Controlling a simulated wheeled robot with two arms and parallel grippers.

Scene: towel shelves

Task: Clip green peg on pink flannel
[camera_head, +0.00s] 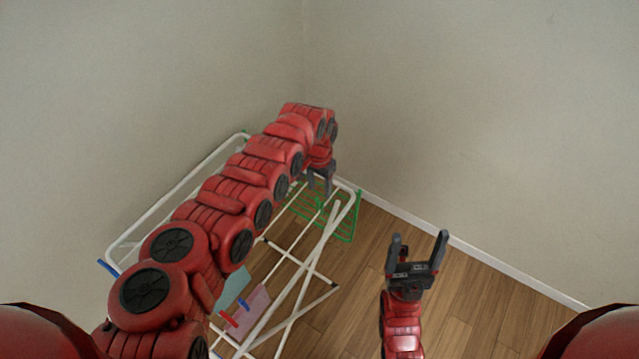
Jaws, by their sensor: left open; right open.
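The pink flannel (255,303) hangs low on the near part of the white drying rack (293,284), partly hidden behind rack bars. A red peg (228,318) and a blue peg (243,305) show at its edges. I cannot clearly make out a green peg; a small green spot (246,134) shows at the rack's far top corner, too small to identify. My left gripper (320,188) is open, pointing down at the rack's far right end, by the green wire part. My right gripper (418,246) is open and empty, right of the rack over the floor.
A teal cloth (233,286) hangs beside the pink flannel. Green wire shelving (345,222) is at the rack's right end. A blue piece (107,267) is at its left corner. Walls close in behind. My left arm covers much of the rack. The wooden floor (500,303) at right is clear.

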